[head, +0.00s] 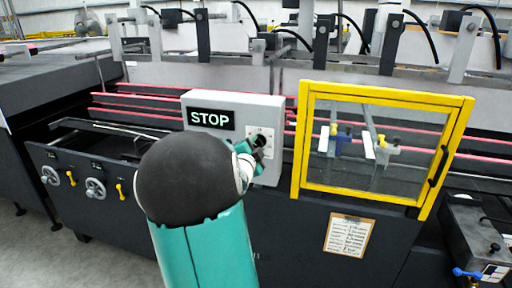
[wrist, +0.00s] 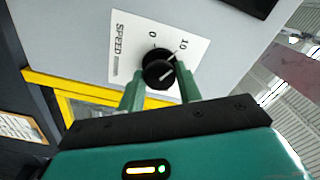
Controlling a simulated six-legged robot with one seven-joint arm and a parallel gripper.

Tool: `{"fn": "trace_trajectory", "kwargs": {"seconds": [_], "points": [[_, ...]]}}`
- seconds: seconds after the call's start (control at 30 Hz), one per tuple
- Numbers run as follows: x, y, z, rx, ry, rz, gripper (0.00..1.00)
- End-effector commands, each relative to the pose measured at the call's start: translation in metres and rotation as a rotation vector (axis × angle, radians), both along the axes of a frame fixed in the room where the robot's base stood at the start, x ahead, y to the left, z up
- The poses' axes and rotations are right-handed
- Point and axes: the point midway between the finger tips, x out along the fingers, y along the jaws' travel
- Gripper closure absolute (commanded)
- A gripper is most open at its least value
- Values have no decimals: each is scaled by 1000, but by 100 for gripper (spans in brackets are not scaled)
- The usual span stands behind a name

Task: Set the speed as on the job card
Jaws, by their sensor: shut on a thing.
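The speed knob (wrist: 157,68) is a round black dial on a white plate (wrist: 125,45) marked SPEED, with 0 and 10 on its scale. A white line on the knob slants to the upper right, towards the 10 side. My gripper (wrist: 160,82) has its two green fingers on either side of the knob, shut on it. In the head view my gripper (head: 254,148) is at the knob (head: 260,140), on the grey STOP box (head: 235,104), and partly covers it. The job card (head: 347,235) is a clipboard on the machine's front; its writing is too small to read.
A yellow-framed clear guard door (head: 380,145) stands right of the box. Two handwheels (head: 95,188) with yellow levers are at the left. A grey unit with a blue valve (head: 468,272) is at the lower right. The floor (head: 40,240) shows clear at the left.

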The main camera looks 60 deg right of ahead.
Motion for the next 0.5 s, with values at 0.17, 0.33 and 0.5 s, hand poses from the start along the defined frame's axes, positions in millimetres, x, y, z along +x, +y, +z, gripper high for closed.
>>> {"fn": "trace_trajectory", "kwargs": {"seconds": [0.17, 0.33, 0.5], "points": [[1, 1, -1, 2, 2, 2, 88], [1, 0, -1, 2, 2, 1, 44], [0, 0, -1, 1, 2, 0, 44]]}}
